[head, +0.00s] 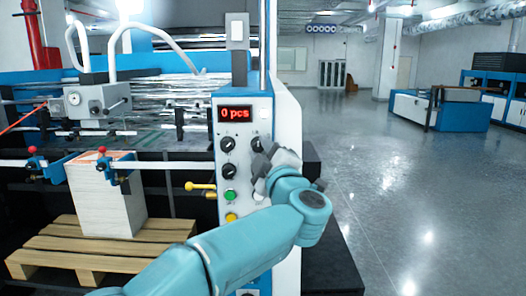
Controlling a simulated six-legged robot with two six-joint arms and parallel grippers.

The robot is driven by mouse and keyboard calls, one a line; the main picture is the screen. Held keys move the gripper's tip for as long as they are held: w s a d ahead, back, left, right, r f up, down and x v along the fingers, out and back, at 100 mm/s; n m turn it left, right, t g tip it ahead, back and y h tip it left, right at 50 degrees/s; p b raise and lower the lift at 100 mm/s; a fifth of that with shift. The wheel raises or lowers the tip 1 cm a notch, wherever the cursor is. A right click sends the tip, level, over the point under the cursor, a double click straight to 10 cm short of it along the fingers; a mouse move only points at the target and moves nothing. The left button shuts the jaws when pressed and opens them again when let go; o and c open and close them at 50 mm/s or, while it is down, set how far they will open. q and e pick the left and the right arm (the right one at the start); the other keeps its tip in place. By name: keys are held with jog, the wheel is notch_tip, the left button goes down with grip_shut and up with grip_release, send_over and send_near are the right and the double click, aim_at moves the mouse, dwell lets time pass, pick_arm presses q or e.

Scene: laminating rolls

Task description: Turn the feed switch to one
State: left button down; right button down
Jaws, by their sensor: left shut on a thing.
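The white control panel (214,160) stands in the middle of the head view, with a red display (236,114) reading "0 pcs". Black rotary knobs show at the upper left (228,144), lower left (228,171) and upper right (257,144). My left gripper (262,174) is at the panel's right side, just below the upper right knob. It is shut on a switch there, which its grey fingers hide. The labels are too small to read, so I cannot tell the switch's setting. My right gripper is not in view.
A green button (229,195) and a yellow button (232,217) sit below the knobs. A yellow-tipped lever (200,186) sticks out left of the panel. A paper stack (105,200) stands on a wooden pallet (50,243) at the left. Open floor (400,200) lies at the right.

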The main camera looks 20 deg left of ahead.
pick_arm(q)
jog(key=shift+f, duration=0.1)
dwell(0.4)
jog(key=c, duration=1.2)
grip_release()
jog(key=o, duration=0.4)
jog(key=shift+s, duration=0.25)
jog(key=shift+d, duration=0.15)
jog(key=b+v, duration=0.5)
jog(key=v, duration=1.1)
jog(key=shift+s, duration=0.1)
